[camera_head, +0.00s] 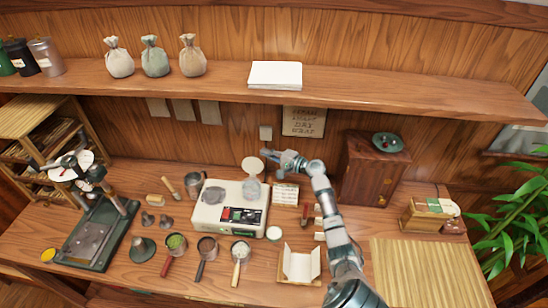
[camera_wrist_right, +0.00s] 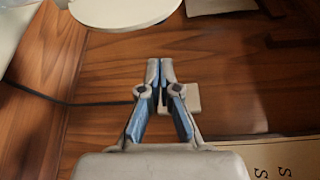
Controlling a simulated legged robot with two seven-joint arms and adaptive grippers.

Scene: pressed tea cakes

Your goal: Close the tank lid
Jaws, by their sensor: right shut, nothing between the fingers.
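A cream machine (camera_head: 203,213) stands in the middle of the wooden table, with a greyish see-through tank (camera_head: 252,189) at its back right. The pale round tank lid (camera_head: 252,165) stands raised above the tank, tilted open. My right gripper (camera_head: 267,154) is shut and empty, just behind and right of the lid. In the right wrist view its fingers (camera_wrist_right: 160,66) meet with nothing between them. The lid (camera_wrist_right: 125,7) shows at the top of that view, apart from the fingertips. My left gripper is not in view.
A small square wall plate (camera_head: 265,132) and a paper sign (camera_head: 304,121) are on the wall behind the gripper. A wooden cabinet (camera_head: 373,170) stands to the right. Cups with handles (camera_head: 207,248) and an open box (camera_head: 299,264) lie in front of the machine.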

